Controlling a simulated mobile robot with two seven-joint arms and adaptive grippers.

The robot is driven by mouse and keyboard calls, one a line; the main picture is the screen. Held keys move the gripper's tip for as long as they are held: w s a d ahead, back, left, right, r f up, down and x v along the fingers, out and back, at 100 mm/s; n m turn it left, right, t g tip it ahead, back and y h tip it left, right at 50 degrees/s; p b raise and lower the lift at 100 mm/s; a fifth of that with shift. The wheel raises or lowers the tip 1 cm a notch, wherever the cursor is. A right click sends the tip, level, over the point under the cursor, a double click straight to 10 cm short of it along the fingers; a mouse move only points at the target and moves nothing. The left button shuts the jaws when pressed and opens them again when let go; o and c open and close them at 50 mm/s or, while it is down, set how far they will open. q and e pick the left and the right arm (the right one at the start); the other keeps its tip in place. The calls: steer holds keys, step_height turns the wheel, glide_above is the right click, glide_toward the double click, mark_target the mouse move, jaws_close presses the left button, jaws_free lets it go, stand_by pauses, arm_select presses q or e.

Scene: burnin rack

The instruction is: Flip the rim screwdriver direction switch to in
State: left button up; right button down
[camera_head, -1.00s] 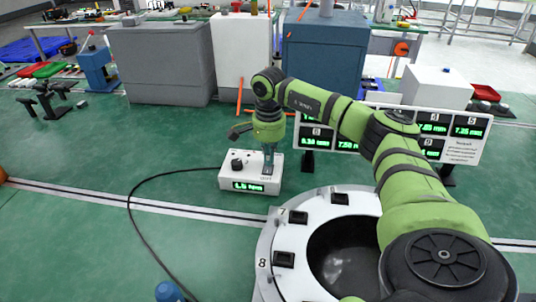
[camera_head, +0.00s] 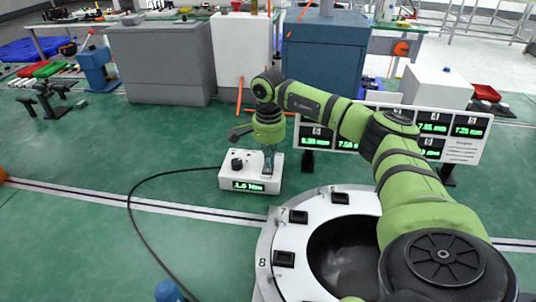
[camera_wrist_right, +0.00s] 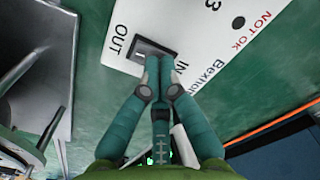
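The white screwdriver control box (camera_head: 235,178) stands on the green surface, with a dark knob and a lit green display reading about 1.6 Nm. My right gripper (camera_head: 269,170) points down at the box's right part. In the wrist view its fingertips (camera_wrist_right: 160,64) are together, at the switch's lower edge near the IN end, holding nothing visible. Contact and the rocker's tilt cannot be told. My left gripper is not in view.
A black cable (camera_head: 133,205) curves from the box toward the front. A round white numbered fixture (camera_head: 262,255) with dark sockets stands front right. A panel of green readouts (camera_head: 465,150) stands behind my right arm. Open green surface lies left of the box.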

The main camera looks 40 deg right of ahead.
steer(key=shift+r+p, duration=2.45)
steer(key=shift+r, duration=0.85)
